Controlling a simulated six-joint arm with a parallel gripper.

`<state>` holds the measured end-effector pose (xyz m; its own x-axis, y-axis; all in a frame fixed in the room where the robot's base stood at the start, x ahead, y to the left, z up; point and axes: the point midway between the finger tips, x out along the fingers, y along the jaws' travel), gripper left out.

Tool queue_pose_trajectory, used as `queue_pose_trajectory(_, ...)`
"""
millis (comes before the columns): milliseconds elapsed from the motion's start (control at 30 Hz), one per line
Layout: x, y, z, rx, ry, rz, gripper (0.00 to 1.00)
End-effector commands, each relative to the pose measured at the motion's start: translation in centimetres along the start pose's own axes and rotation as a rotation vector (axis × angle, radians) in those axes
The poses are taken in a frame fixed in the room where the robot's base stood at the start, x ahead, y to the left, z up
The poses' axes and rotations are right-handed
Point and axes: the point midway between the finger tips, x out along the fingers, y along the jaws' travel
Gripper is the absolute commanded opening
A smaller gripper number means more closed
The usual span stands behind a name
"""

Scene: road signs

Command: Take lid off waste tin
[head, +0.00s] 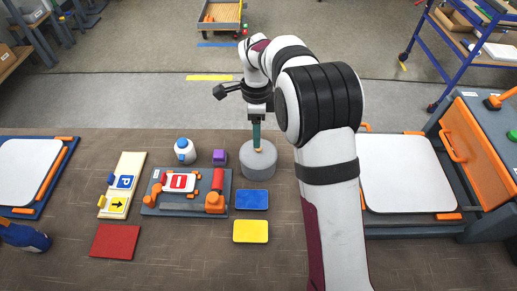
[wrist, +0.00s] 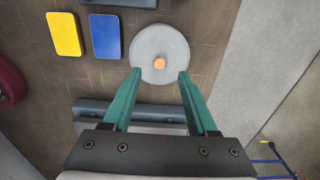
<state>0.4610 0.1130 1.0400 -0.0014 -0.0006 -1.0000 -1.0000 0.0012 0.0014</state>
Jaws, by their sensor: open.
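The waste tin (head: 257,168) is a grey round tin standing on the brown table near its back edge. Its flat grey lid (wrist: 153,42) is on top, with a small orange knob (wrist: 159,63) at the centre; the knob also shows in the head view (head: 259,150). My gripper (wrist: 158,73) has two green fingers, spread open and empty. In the wrist view the fingertips lie on either side of the lid's near part, just short of the knob. In the head view the gripper (head: 257,146) hangs down over the tin. Whether the fingers touch the lid cannot be told.
A blue plate (head: 252,199) and a yellow plate (head: 251,231) lie in front of the tin. Left are a grey fixture (head: 155,207) with a red sign, a purple block (head: 219,157), a white-and-blue bottle (head: 185,151) and a red plate (head: 115,241). A white-topped tray (head: 405,190) is at right.

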Motion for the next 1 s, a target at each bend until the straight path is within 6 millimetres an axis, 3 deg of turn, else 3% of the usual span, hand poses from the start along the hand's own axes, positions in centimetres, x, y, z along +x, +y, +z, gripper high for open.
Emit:
queue_pose_trajectory(300,5.2,0.1,-0.3,0.000,-0.001,0.000,0.59)
queue_pose_trajectory(533,5.5,0.1,-0.3,0.000,-0.001,-0.002,0.59)
queue_pose_trajectory(867,5.5,0.1,-0.4,-0.001,-0.001,-0.002,0.01)
queue_pose_trajectory(1000,5.5,0.1,-0.4,-0.001,-0.001,-0.002,0.00)
